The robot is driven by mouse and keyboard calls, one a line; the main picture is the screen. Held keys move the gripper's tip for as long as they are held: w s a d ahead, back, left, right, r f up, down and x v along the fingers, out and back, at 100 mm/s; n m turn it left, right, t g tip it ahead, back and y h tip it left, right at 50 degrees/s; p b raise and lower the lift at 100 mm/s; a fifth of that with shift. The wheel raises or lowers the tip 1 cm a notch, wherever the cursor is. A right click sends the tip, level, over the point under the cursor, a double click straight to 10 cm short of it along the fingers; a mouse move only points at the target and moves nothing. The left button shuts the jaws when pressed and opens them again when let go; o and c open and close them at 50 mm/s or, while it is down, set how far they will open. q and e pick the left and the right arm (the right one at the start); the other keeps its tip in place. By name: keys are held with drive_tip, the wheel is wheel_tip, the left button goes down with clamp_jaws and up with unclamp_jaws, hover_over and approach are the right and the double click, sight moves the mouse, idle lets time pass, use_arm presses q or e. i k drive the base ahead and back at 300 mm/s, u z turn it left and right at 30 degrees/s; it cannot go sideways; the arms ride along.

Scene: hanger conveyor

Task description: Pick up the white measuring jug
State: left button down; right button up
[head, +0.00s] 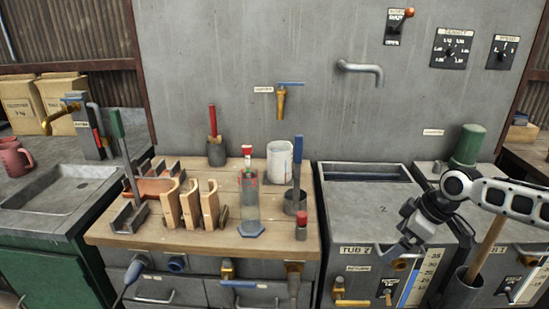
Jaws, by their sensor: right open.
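The white measuring jug (279,166) stands upright toward the back of the wooden worktop (165,239), near the wall. Its lower right side is partly hidden by a blue-handled tool in a dark cup. My right gripper (402,252) is open and empty, in front of the tub unit on the right. It is well apart from the jug, to its right and nearer to me. My left gripper is out of view.
A clear cylinder (248,204), a dark cup (294,202) with a blue-handled tool, and a small red-capped bottle (301,228) stand in front of the jug. Wooden holders (190,206) are left. A grey pot (216,153) stands behind; a tap (362,70) is above right.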

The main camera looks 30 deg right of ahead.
sight(280, 153)
drive_tip(key=i, duration=1.25)
